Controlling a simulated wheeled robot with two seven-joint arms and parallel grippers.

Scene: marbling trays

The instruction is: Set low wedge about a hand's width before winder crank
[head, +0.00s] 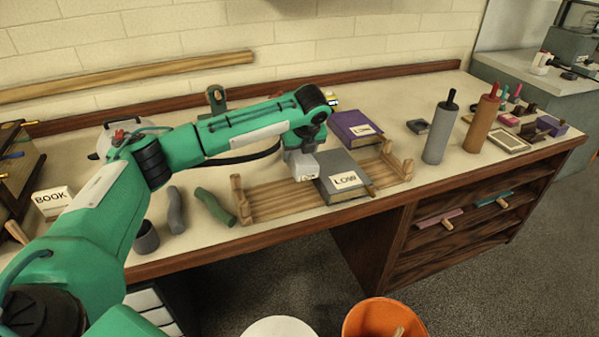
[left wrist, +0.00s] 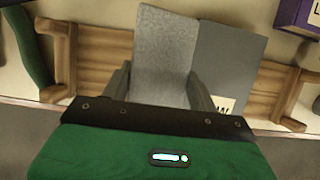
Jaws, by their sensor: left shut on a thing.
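The low wedge (head: 343,172) is a dark grey block with a white LOW label, in the wooden rack (head: 275,203) on the bench. My left gripper (head: 303,172) reaches down at its left side. In the left wrist view the left gripper (left wrist: 160,92) is shut on a light grey speckled piece (left wrist: 165,55). A darker grey face (left wrist: 232,55) with a white label lies right beside that piece; I cannot tell whether both belong to the wedge. I cannot make out a winder crank with certainty. My right gripper is not in view.
A purple labelled block (head: 357,128) stands behind the wedge. A grey cylinder (head: 440,133) and a brown one (head: 482,124) stand to the right. Bent grey and green pieces (head: 214,206) lie left of the rack. Some bench top is clear between rack and cylinders.

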